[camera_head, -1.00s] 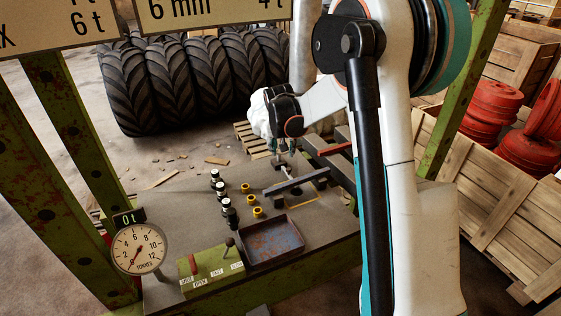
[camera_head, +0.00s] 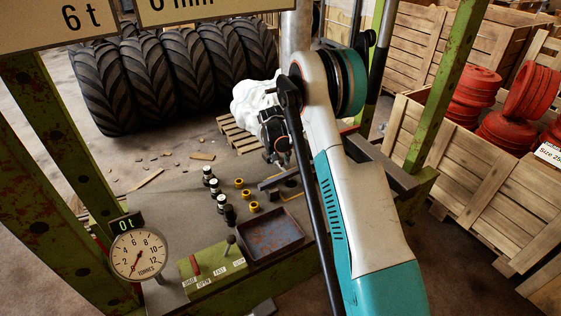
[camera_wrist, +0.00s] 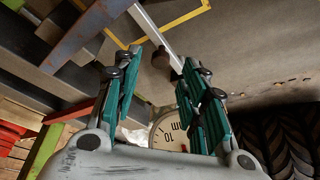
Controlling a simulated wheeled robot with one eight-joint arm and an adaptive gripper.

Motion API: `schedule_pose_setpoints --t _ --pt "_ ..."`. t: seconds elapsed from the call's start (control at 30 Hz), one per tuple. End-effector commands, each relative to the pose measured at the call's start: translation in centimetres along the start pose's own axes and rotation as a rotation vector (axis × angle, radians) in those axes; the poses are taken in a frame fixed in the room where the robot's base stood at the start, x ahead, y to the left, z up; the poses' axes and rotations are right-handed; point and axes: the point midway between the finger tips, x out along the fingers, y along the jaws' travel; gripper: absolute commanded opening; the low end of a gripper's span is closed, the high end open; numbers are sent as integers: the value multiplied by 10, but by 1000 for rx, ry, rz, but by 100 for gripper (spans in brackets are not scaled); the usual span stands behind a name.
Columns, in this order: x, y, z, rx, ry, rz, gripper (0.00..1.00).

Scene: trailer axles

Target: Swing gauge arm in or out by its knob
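The gauge arm (camera_wrist: 152,28) is a thin pale metal bar in the wrist view, running from the top edge down toward my fingers. A dark brown knob (camera_wrist: 177,64) shows near its lower end, between and slightly beyond my fingertips; I cannot tell whether they touch it. A round dial marked mm (camera_wrist: 170,130) is partly hidden between my fingers. My gripper (camera_wrist: 160,66) is open, with teal pads well apart. In the head view my gripper (camera_head: 279,158) is over the far right of the grey bench (camera_head: 170,205), and hides the knob and dial.
The bench holds black-and-white cylinders (camera_head: 213,187), yellow rings (camera_head: 247,195), a rusty blue tray (camera_head: 270,237), a green lever box (camera_head: 212,265) and a tonnes dial (camera_head: 138,254) reading 0 t. Green posts (camera_head: 65,135) frame it. Wooden crates (camera_head: 485,185) stand right; tyres (camera_head: 170,75) stand behind.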

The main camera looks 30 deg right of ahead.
Motion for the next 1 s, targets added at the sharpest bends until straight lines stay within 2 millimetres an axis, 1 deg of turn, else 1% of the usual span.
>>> schedule_pose_setpoints --t 0.03,0.2,0.33,0.57,0.6,0.67,0.7,0.77,1.0 --pt "10 0 1 0 0 0 39" --pt "27 0 1 -1 0 0 39" --pt "32 0 0 -1 0 0 39" --pt "32 0 0 -1 0 0 39" --pt "32 0 0 -1 0 0 35" --pt "32 0 0 -1 0 0 21" --pt "32 0 0 -1 0 0 12" --pt "32 0 0 -1 0 0 0" --pt "32 -1 0 4 0 2 0"
